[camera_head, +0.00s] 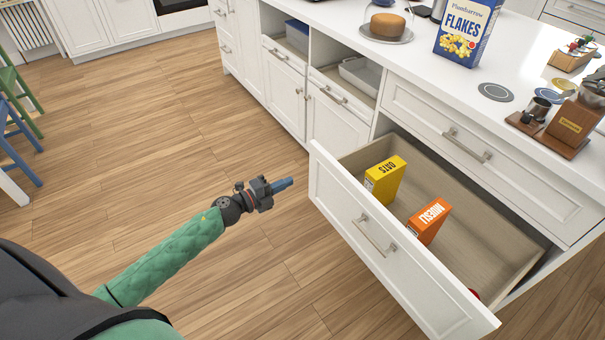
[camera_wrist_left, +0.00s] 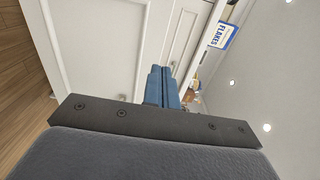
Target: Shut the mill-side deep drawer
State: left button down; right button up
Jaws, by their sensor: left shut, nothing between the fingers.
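The deep drawer (camera_head: 345,207) stands open, pulled out from the white counter below the side where the coffee mill (camera_head: 569,124) stands. Its front carries a metal bar handle (camera_head: 374,235). Inside are a yellow oats box (camera_head: 384,180) and an orange muesli box (camera_head: 428,222); a small red thing shows at the drawer's near right end, mostly hidden. My left gripper (camera_head: 284,184) is shut and empty, in the air left of the drawer front and apart from it. Its blue fingers show together in the left wrist view (camera_wrist_left: 162,87). My right gripper is not in view.
A closed drawer (camera_head: 485,150) sits above the open one. On the white countertop stand a flakes box (camera_head: 465,32), a cake under a glass dome (camera_head: 387,25) and a dark disc (camera_head: 495,92). Open wooden floor (camera_head: 240,270) lies left of the drawer; stools stand at far left.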

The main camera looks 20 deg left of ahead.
pick_arm(q)
jog(key=p, duration=0.2)
send_near(329, 162)
jog(key=x, duration=0.5)
jog(key=shift+w+f, duration=0.15)
jog(key=shift+w+d, duration=0.3)
jog(key=shift+w, duration=0.2)
jog(key=shift+w+d+f, duration=0.1)
jog(key=shift+w, duration=0.05)
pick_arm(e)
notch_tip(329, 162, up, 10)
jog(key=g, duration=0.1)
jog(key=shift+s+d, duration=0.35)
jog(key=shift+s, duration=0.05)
pick_arm(q)
jog(key=shift+w+d, duration=0.1)
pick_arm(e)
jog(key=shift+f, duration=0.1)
